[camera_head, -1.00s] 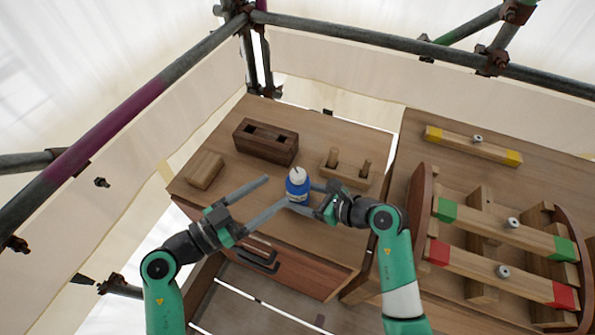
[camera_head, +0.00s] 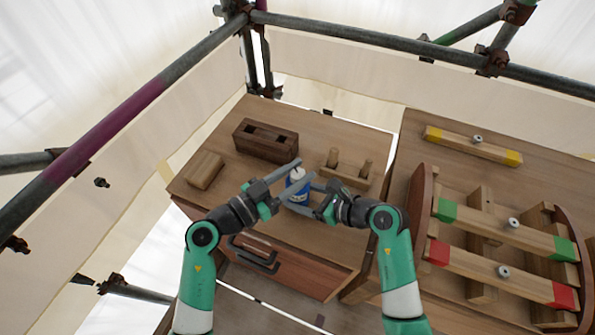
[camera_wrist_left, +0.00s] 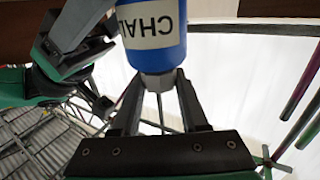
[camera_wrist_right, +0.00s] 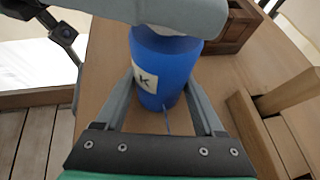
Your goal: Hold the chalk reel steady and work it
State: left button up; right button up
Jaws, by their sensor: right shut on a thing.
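The chalk reel (camera_head: 299,186) is a small blue bottle-like body with a white label and a pale top, standing upright on the wooden cabinet top. My right gripper (camera_head: 301,198) is shut on its body from the right; the right wrist view shows the blue reel (camera_wrist_right: 165,68) between its fingers. My left gripper (camera_head: 293,177) comes from the left at the height of the reel's top. In the left wrist view its fingers stand apart on either side of a grey end part of the reel (camera_wrist_left: 154,40). I cannot tell whether they touch it. A left finger hides the reel's top in the right wrist view.
A pegged wooden holder (camera_head: 345,173) stands close on the right. A rack with coloured-end bars (camera_head: 505,240) is further right.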

pick_arm(q)
grip_shut()
jog(key=shift+w+f+m+g+h, duration=0.1)
jog(key=shift+m+g+h, duration=0.75)
jog(key=shift+g, duration=0.5)
jog(key=shift+w+f+m+g+h, duration=0.1)
jog(key=shift+m+g+h, duration=0.45)
jog(key=shift+m+g, duration=0.65)
jog(key=shift+g, duration=0.55)
jog(key=shift+s+r+m+g+h, duration=0.1)
jog(key=shift+s+m+g+h, duration=0.1)
jog(key=shift+m+g+h, duration=0.15)
jog(key=o, duration=0.8)
grip_release()
jog(key=shift+c, duration=0.2)
jog(key=v, duration=1.2)
jog(key=shift+s, duration=0.15)
jog(key=shift+r, duration=0.1)
